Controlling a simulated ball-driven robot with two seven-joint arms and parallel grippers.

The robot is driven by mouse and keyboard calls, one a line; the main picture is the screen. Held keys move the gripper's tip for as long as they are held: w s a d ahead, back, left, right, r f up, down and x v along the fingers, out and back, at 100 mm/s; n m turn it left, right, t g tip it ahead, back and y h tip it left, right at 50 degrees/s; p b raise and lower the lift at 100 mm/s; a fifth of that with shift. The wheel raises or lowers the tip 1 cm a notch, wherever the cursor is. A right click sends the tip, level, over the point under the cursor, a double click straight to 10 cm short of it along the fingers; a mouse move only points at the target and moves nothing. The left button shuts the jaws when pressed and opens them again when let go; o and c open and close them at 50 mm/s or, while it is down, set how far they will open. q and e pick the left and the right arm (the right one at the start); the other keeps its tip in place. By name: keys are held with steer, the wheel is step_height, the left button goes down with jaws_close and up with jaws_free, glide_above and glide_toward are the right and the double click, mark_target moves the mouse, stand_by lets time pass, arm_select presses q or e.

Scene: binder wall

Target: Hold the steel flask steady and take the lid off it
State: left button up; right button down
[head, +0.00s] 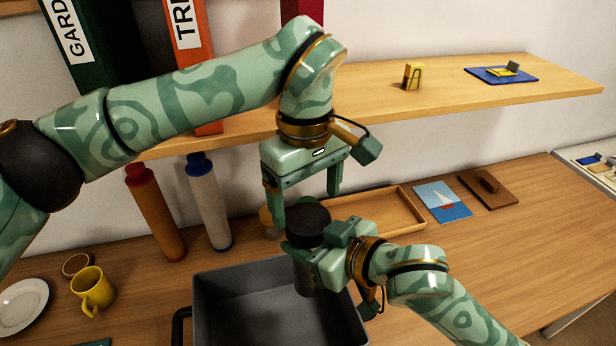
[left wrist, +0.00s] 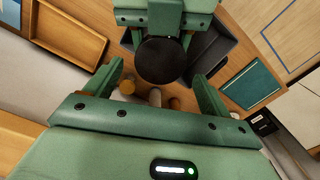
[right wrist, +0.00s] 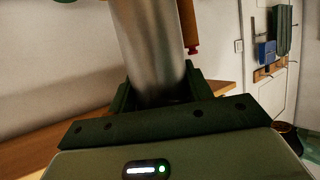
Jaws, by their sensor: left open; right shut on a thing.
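The steel flask (head: 304,278) stands upright with its black lid (head: 308,219) on top. My right gripper (head: 304,252) is shut around the flask body below the lid. In the right wrist view the bare steel body (right wrist: 148,50) is between the fingers, and its top is out of frame. My left gripper (head: 305,207) is open and empty, pointing down above the lid, one finger to either side. In the left wrist view the round lid (left wrist: 160,60) shows just beyond the open fingers, apart from them. The flask's base is partly hidden.
A dark grey bin (head: 205,325) lies below and beside the flask. A wooden tray (head: 412,213) is behind my right gripper. The wooden shelf (head: 455,88) with binders is close behind my left arm. A yellow mug (head: 92,290) and a plate (head: 22,305) stand at left.

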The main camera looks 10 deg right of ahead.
mark_target(308, 218)
arm_select(q)
steer(key=shift+f, duration=2.35)
steer(key=c, duration=1)
steer(key=n, duration=0.3)
steer(key=shift+s, duration=0.1)
steer(key=o, duration=1.1)
